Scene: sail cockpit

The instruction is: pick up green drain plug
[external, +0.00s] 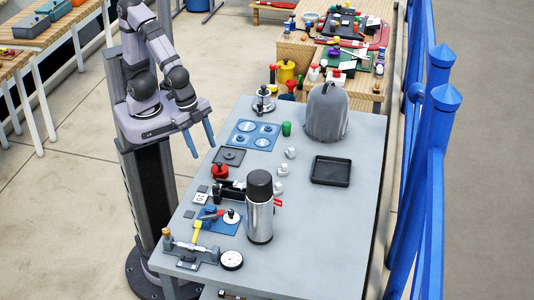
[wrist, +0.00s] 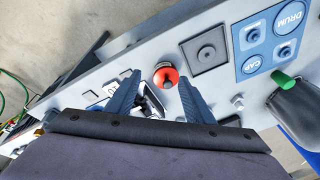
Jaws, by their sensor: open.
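The green drain plug (external: 286,129) is a small green cylinder on the grey table, between the blue panel and the grey covered bag. In the wrist view the green plug (wrist: 283,78) is at the right, beside the dark grey bag. My gripper (external: 203,152) is open and empty over the table's left edge, apart from the plug and to its left. In the wrist view, a red knob shows between the spread blue fingers of my gripper (wrist: 159,76).
The blue panel (external: 254,135) with round fittings lies left of the plug; the grey bag (external: 326,113) stands to its right. A steel flask (external: 259,207) stands upright nearer the front. A black tray (external: 330,171) lies at the right. White fittings (external: 291,153) dot the middle.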

